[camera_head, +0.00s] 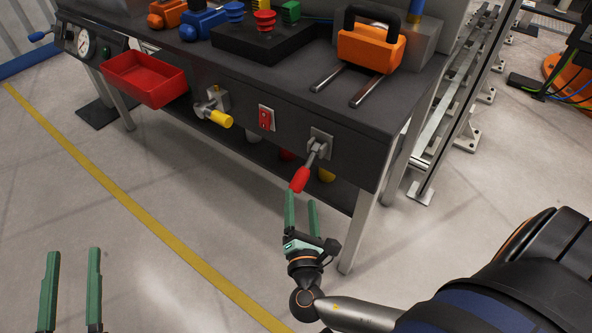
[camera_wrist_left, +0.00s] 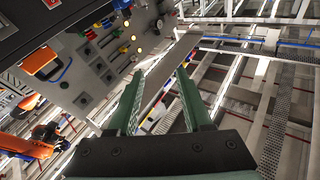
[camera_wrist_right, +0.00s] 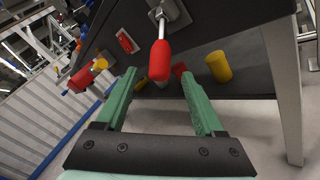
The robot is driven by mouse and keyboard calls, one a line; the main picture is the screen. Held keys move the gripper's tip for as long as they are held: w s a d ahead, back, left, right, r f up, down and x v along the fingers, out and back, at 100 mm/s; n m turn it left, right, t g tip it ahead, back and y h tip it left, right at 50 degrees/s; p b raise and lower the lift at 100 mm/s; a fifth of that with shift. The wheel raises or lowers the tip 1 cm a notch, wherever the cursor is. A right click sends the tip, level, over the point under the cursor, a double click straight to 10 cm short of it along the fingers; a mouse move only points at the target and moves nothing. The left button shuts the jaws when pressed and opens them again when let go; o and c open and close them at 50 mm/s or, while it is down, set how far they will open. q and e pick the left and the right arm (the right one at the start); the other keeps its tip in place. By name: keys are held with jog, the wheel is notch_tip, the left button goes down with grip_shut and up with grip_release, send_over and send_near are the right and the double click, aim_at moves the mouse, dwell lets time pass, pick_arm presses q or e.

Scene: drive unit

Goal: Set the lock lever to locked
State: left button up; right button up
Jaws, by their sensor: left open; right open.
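A lever with a red grip (camera_head: 300,178) hangs from a grey plate (camera_head: 320,141) on the bench's front panel. Its grip slants down and out to the left. The right wrist view shows the red grip (camera_wrist_right: 159,60) in line with the gap between my right fingertips. My right gripper (camera_head: 301,201) is open, just below the red grip, and holds nothing. Whether the fingertips reach alongside the grip is unclear. My left gripper (camera_head: 74,254) is open and empty over the floor at lower left, far from the lever; its fingers also show in the left wrist view (camera_wrist_left: 158,74).
On the front panel, a red switch (camera_head: 266,118) and a yellow-handled valve (camera_head: 218,117) sit left of the lever. A red bin (camera_head: 145,80) juts out farther left. A bench leg (camera_head: 362,225) stands right of my right gripper. The floor in front is clear.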

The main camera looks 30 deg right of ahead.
aim_at(299, 172)
jog(key=b+x, duration=0.1)
jog(key=x, duration=0.9)
jog(key=shift+f, duration=0.1)
pick_arm(q)
jog(key=s+r+m+t+h, duration=0.2)
jog(key=s+r+m+h, duration=0.1)
jog(key=r, duration=0.4)
jog(key=shift+s+d+r+h, duration=0.15)
jog(key=shift+d+r+h, duration=0.2)
jog(key=shift+h, duration=0.15)
pick_arm(e)
grip_shut()
